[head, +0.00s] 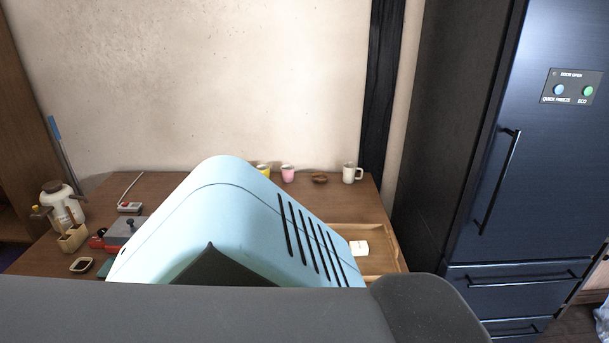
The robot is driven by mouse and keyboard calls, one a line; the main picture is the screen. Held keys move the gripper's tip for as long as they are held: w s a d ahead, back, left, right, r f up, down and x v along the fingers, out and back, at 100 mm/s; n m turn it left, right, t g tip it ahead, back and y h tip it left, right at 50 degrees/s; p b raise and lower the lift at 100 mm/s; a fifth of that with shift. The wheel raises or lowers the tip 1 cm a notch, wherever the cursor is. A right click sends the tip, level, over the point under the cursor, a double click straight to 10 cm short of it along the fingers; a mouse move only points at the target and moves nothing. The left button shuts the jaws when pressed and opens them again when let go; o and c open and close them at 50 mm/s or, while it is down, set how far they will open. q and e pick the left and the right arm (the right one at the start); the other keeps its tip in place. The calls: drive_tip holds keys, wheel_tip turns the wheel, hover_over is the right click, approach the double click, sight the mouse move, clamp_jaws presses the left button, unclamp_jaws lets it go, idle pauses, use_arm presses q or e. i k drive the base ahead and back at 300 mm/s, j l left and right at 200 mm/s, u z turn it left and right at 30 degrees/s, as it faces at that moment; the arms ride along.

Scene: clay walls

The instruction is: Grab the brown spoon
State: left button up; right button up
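I cannot make out the brown spoon for certain. A tan box-like holder (73,238) stands at the left end of the brown wooden table (105,190), with thin brown upright pieces by it that are too small to identify. Neither of my grippers shows in the head view. A large light blue shell with dark slots (225,205) and a dark grey form along the bottom cover the middle of the table; I cannot tell whether they are parts of me.
A white jug (62,205), a red and grey device (120,233) and a small dark dish (82,265) are at left. Cups (288,173), a brown dish (320,178) and a mug (350,173) stand at the back. A wooden tray (385,250) and dark fridge (535,150) are right.

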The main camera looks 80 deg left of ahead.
sight(67, 207)
drive_tip(key=u, duration=3.05)
drive_tip(key=i+j+u, duration=0.1)
drive_tip(key=i+u, duration=0.25)
drive_tip(key=i+j+u, duration=0.1)
drive_tip(key=u, duration=0.3)
drive_tip(key=i+u, duration=0.35)
drive_tip(key=i+j+z, duration=0.15)
drive_tip(key=j, duration=0.2)
drive_tip(key=i+j+z, duration=0.15)
drive_tip(key=i+j, duration=0.1)
drive_tip(key=j, duration=0.1)
